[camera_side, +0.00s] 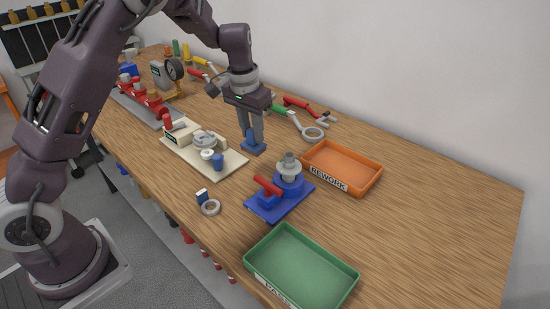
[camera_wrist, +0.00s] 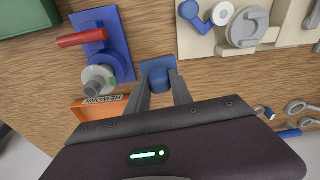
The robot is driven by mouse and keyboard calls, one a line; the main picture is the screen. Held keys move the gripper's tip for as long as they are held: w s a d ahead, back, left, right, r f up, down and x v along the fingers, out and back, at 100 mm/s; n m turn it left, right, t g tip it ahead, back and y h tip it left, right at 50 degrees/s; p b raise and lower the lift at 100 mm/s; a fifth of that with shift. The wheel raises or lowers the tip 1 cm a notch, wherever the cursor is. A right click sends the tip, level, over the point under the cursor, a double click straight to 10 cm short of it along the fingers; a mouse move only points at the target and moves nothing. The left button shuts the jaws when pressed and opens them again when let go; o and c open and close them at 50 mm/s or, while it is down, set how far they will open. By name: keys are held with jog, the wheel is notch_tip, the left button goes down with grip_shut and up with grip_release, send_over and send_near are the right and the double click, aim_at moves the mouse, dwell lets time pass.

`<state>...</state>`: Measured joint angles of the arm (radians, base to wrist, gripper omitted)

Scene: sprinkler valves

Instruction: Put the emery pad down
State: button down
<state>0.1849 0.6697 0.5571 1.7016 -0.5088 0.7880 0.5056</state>
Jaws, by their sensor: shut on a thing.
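The emery pad (camera_side: 254,148), as I take it, is a blue square plate with a rounded blue grip on top. My gripper (camera_side: 252,132) points down and is shut on that grip, one grey finger on each side. In the wrist view the pad (camera_wrist: 157,66) shows between the fingertips (camera_wrist: 162,82). The pad is level, at or very near the wooden tabletop; I cannot tell if it touches. It is just right of the cream fixture board (camera_side: 232,165) and behind the blue clamp fixture (camera_side: 265,207).
An orange REWORK tray (camera_side: 342,167) stands to the right, a green tray (camera_side: 301,268) at the front. Pliers and wrenches (camera_side: 300,120) lie behind the pad. The right tabletop is bare.

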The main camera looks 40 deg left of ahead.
jog(key=w+r+m, duration=0.1)
jog(key=w+r, duration=0.1)
jog(key=w, duration=1)
jog(key=f, duration=0.9)
jog(key=shift+s+a+f, duration=0.1)
jog(key=shift+a+f, duration=0.15)
jog(key=shift+f, duration=0.1)
jog(key=shift+f, duration=0.1)
jog(key=c, duration=1.1)
grip_release()
